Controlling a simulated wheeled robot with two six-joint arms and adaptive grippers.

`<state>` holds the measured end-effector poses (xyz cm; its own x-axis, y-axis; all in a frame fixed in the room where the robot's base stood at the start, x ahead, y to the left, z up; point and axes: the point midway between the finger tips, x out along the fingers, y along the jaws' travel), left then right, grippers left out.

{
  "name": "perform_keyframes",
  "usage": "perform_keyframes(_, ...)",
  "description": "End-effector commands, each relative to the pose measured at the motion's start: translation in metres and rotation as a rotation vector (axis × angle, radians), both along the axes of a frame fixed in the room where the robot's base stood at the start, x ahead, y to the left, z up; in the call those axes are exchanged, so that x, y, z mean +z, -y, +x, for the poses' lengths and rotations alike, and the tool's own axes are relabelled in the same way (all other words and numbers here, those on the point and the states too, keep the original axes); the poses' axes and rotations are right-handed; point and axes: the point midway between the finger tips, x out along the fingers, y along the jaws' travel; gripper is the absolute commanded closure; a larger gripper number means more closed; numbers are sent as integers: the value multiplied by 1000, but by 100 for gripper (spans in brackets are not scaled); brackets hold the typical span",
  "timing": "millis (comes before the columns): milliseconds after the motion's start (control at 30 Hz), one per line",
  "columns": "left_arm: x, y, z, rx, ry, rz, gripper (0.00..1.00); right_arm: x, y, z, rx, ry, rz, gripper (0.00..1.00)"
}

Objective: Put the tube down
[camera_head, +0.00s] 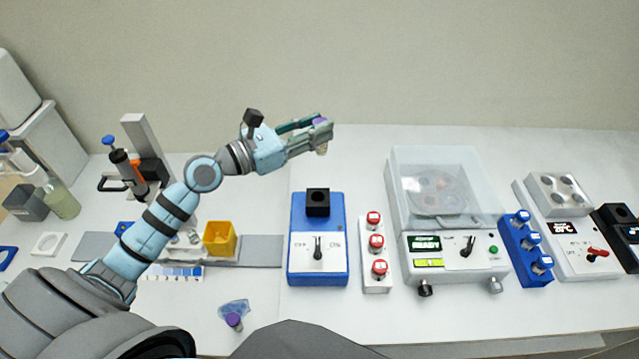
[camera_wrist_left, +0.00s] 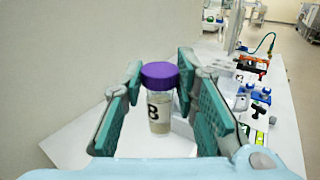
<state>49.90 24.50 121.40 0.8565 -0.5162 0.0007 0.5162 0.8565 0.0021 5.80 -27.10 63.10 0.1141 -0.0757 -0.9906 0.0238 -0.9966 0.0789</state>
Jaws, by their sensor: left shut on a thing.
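My left gripper (camera_head: 322,130) is shut on a clear tube (camera_head: 322,149) with a purple cap, held up in the air above the back of the bench, behind the blue vortex-like device. In the left wrist view the tube (camera_wrist_left: 159,112) stands upright between the two green finger pads, with a black letter B on its side and pale contents. In the head view the fingers hide most of it. My right gripper is not in view.
Below the gripper is the blue device (camera_head: 318,245) with a black socket. A white rack of red-capped vials (camera_head: 376,270) and a clear-lidded centrifuge (camera_head: 440,200) stand right of it. A yellow box (camera_head: 220,239) and another purple-capped tube (camera_head: 234,321) are left. Bench behind the blue device is clear.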

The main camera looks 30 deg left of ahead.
Motion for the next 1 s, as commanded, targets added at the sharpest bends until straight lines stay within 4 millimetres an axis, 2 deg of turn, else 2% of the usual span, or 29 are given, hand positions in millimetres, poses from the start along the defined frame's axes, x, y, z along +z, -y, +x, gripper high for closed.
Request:
perform_keyframes(100,-35,-5,-1,13,-9,-4,94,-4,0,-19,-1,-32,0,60)
perform_keyframes(167,-53,-6,-2,16,-7,-4,94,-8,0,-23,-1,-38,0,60)
perform_keyframes(300,-96,-7,-3,17,-5,-1,94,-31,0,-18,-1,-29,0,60)
perform_keyframes(433,-128,-7,-3,15,-5,-1,94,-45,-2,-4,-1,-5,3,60)
perform_keyframes(633,-152,-6,-2,13,-4,0,94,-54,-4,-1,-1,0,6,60)
perform_keyframes(800,-185,-6,-2,12,-3,-1,94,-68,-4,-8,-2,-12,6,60)
perform_keyframes(1000,-187,-5,-2,11,1,1,94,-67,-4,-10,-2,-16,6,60)
